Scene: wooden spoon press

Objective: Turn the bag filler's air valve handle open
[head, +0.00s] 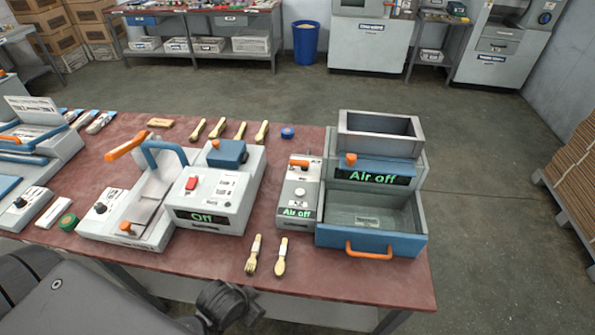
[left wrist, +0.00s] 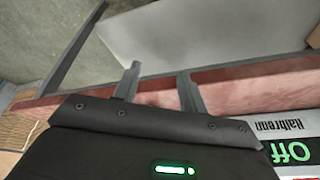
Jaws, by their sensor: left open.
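The bag filler (head: 420,225) stands at the right end of the red table, a grey unit with a blue front tray and a green "Air off" display. Beside its left side is a small grey box (head: 305,225), also reading "Air off", with an orange handle (head: 299,162) lying crosswise on top. Another orange knob (head: 351,158) sits on the filler's blue block. I cannot tell for certain which is the air valve handle. My left gripper is open and empty in the left wrist view (left wrist: 159,82), near the table edge, away from the filler. My right gripper is not in view.
A grey machine (head: 208,205) reading "Off" and a press with an orange lever (head: 126,146) stand left of the filler. Two wooden utensils (head: 280,256) lie at the table's front edge. Several more lie behind, near a blue round item (head: 287,132).

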